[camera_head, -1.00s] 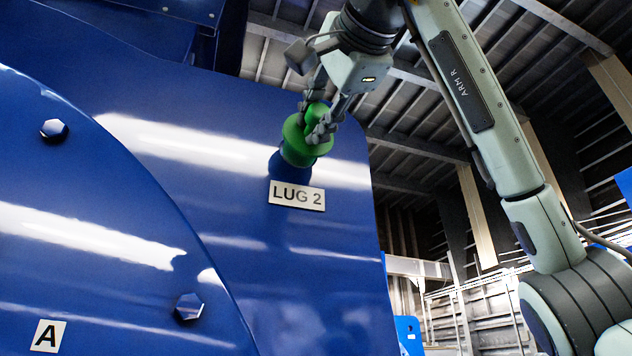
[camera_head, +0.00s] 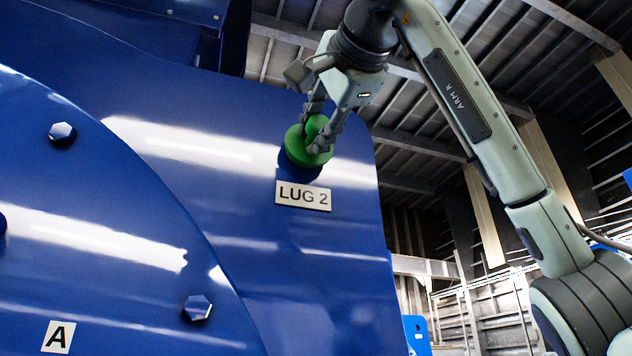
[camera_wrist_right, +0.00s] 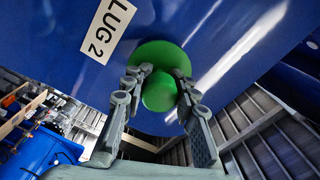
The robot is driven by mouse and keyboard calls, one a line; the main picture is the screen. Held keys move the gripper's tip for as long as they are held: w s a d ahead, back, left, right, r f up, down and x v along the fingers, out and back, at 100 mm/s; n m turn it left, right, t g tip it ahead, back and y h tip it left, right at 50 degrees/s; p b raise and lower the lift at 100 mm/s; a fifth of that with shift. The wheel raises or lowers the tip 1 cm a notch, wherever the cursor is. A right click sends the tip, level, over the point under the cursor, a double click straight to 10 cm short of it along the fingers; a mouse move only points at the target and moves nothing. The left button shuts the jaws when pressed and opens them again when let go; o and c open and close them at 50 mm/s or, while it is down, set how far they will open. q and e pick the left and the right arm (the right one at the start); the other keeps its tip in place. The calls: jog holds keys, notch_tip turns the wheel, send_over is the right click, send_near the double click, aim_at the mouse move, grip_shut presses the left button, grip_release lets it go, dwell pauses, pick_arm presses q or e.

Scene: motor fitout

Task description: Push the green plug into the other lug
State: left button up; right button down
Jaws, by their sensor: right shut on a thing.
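The green plug (camera_head: 297,149) sits at the lug above the "LUG 2" label (camera_head: 303,195) on the blue motor housing. Its wide flange looks close against or touching the blue surface; the hole behind it is hidden. My right gripper (camera_head: 317,137) is shut on the plug's knob, with its fingers on either side. In the right wrist view the green plug (camera_wrist_right: 158,92) shows its round knob between the fingers of my right gripper (camera_wrist_right: 160,90), and the flange lies behind against the blue metal. My left gripper is not in view.
The blue housing (camera_head: 210,170) fills the left side, with a curved cover carrying hex bolts (camera_head: 197,308) and an "A" label (camera_head: 58,337). Open hall space with roof beams lies to the right. My right arm crosses the upper right.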

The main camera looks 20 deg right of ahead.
jog(key=shift+w, duration=1.05)
jog(key=c, duration=1.1)
grip_release()
jog(key=s, duration=1.2)
jog(key=shift+d, duration=0.2)
jog(key=shift+w, duration=0.1)
jog(key=shift+w+a, duration=0.15)
jog(key=shift+w, duration=2.6)
jog(key=shift+w+a, duration=0.1)
jog(key=shift+w, duration=2.6)
jog(key=shift+w, duration=0.15)
